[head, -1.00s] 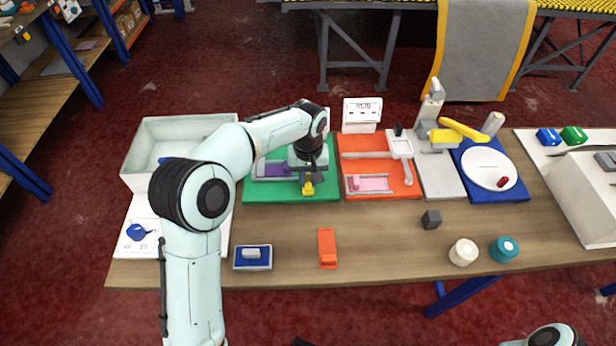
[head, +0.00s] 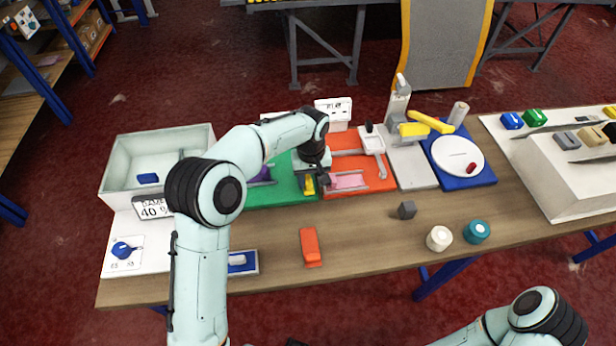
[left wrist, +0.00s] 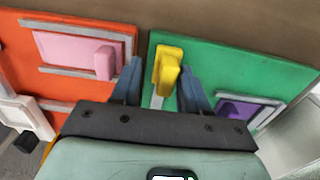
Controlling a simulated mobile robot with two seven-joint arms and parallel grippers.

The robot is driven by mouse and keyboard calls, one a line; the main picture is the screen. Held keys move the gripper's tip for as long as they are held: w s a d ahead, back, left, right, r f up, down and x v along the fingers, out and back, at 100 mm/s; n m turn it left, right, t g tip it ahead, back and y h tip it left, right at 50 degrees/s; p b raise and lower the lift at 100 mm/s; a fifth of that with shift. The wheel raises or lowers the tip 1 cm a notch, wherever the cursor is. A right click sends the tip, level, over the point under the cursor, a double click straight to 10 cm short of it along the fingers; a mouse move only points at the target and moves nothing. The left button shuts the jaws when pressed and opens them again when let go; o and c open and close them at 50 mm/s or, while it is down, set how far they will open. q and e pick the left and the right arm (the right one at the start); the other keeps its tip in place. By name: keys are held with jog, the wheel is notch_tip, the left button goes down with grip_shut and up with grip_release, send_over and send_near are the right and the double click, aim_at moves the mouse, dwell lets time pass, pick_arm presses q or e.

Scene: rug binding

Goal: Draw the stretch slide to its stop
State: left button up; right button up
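A green board (head: 285,195) carries a purple piece (head: 262,175) in grey rails and a yellow upright handle (head: 309,185) near its right edge, beside the red board. In the left wrist view the yellow handle (left wrist: 166,68) stands on a narrow grey bar (left wrist: 157,100). My left gripper (left wrist: 161,66) has its fingers on either side of this handle; a gap shows at the left finger, and the right finger is very close. In the head view my left gripper (head: 311,178) is low over the board's right end. My right gripper is out of view.
The red board (head: 372,150) with a pink piece (head: 348,181) adjoins on the right. A white bin (head: 117,172) stands left. The table's front middle is mostly clear.

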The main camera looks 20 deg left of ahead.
pick_arm(q)
jog(key=shift+a, duration=0.1)
jog(key=shift+r, duration=0.65)
notch_tip(320, 180, up, 12)
jog(key=p, duration=0.2)
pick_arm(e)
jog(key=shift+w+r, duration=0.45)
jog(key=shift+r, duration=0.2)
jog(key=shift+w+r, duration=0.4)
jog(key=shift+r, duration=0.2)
